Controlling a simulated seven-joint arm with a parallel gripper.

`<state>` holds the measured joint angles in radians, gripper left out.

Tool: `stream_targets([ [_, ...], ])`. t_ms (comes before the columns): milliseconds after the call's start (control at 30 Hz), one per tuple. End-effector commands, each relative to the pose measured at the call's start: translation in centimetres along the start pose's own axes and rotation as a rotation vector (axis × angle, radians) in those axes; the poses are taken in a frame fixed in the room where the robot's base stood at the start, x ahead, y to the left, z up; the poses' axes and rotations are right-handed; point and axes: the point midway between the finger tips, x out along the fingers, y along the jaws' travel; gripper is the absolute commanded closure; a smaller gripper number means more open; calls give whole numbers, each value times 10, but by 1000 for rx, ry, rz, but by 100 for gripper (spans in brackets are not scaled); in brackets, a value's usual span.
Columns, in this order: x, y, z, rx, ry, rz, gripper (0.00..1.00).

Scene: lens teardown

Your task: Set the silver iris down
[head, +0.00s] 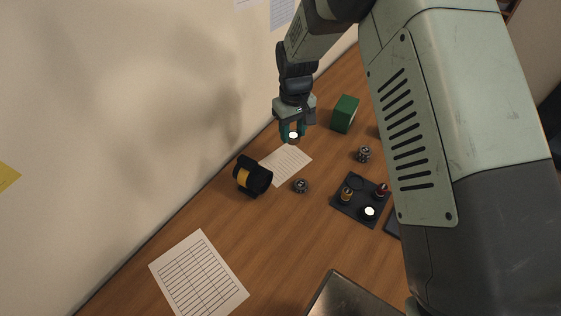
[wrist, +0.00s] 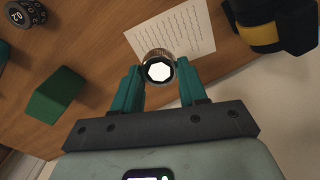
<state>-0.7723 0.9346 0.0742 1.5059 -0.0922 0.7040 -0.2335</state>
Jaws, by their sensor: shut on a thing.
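The silver iris (wrist: 159,70) is a small silver ring with a bright white opening. My gripper (wrist: 160,78) is shut on it, with a teal finger on each side. In the head view, my gripper (head: 293,134) points down and the iris (head: 293,138) shows between its fingertips. It appears at the far edge of a white printed sheet (head: 286,165). I cannot tell its exact height above the table.
A green box (head: 344,113) stands to the right. Bare wood (head: 275,235) lies in front.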

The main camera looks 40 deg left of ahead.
Motion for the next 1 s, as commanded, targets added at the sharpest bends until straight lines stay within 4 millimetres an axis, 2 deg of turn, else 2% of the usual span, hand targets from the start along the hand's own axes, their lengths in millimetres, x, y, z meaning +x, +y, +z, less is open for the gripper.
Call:
stream_targets([
  [33,1,-11,-8,-23,0,0,88],
  [100,0,-22,-16,-42,0,0,88],
  [200,9,-29,-20,-57,-3,0,88],
  [400,46,-31,-21,-58,-3,-1,88],
  [500,58,-30,-21,-57,-1,-1,88],
  [667,70,-30,-21,-57,-2,-1,88],
  [900,100,-30,-21,-57,-2,0,88],
  [1000,100,-30,-21,-57,1,0,88],
])
